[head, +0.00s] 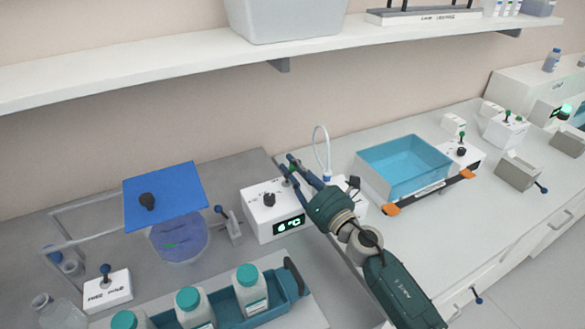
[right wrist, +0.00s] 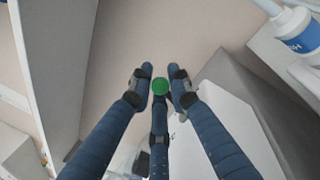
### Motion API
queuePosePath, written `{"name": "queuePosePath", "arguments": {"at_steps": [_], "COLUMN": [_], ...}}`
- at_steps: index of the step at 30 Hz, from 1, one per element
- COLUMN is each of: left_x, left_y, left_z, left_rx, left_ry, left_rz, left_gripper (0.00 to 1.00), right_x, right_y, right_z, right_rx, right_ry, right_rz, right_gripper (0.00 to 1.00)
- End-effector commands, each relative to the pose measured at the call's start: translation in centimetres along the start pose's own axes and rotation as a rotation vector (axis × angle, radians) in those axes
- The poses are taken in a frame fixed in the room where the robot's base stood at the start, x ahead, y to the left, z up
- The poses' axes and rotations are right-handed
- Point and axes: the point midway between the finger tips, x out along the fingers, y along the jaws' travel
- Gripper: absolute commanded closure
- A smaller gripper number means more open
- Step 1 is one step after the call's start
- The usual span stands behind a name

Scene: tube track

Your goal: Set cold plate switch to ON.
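The cold plate's white control box (head: 275,212) stands on the grey bench in the head view. It has a black knob and a lit display that seems to read 6 °C. The green-tipped switch lever (head: 291,168) is at its far right corner, partly hidden by my fingers. My right gripper (head: 290,165) reaches in from the right, its blue fingertips at the lever. In the right wrist view the green tip (right wrist: 160,86) lies between the two upper fingers, with the third finger below. I cannot tell whether they touch it. The switch position is not readable. My left gripper is not in view.
A blue-lidded bath (head: 165,195) stands left of the box. A blue rack (head: 272,300) with green-capped bottles is in front. A blue water basin (head: 403,165) is to the right. A thin white looped tube (head: 321,140) rises just behind my gripper. A shelf (head: 150,72) hangs above.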

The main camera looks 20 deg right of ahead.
Motion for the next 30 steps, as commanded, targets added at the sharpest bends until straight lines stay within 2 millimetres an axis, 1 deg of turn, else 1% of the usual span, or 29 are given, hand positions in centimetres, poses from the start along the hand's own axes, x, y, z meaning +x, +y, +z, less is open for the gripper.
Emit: {"name": "queuePosePath", "arguments": {"at_steps": [1, 2, 10, 14, 17, 24, 27, 30], "left_x": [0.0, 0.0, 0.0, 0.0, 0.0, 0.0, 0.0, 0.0], "left_y": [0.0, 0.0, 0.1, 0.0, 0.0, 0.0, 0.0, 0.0], "left_z": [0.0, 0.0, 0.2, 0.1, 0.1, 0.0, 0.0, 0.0], "left_rx": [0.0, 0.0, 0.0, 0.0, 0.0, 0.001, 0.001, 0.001], "left_ry": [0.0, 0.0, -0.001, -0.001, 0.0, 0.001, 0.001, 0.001], "left_rz": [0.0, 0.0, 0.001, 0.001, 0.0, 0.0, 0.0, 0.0], "left_gripper": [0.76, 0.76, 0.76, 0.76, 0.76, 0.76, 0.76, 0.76], "right_x": [0.1, 0.1, 0.0, -0.8, -2.4, -7.6, -9.4, -10.8], "right_y": [0.0, 0.0, 0.0, -0.1, -0.1, -0.1, -0.1, -0.1], "right_z": [0.3, 0.3, 0.1, -0.1, -0.1, -0.1, 0.0, 0.0], "right_rx": [-0.001, -0.001, -0.002, -0.001, -0.001, 0.002, 0.0, 0.002], "right_ry": [-0.005, -0.005, -0.001, 0.001, 0.002, 0.0, 0.0, -0.001], "right_rz": [-0.001, -0.001, 0.0, 0.0, -0.002, -0.003, -0.003, -0.002], "right_gripper": [0.71, 0.66, 0.66, 0.66, 0.66, 0.66, 0.66, 0.66]}}
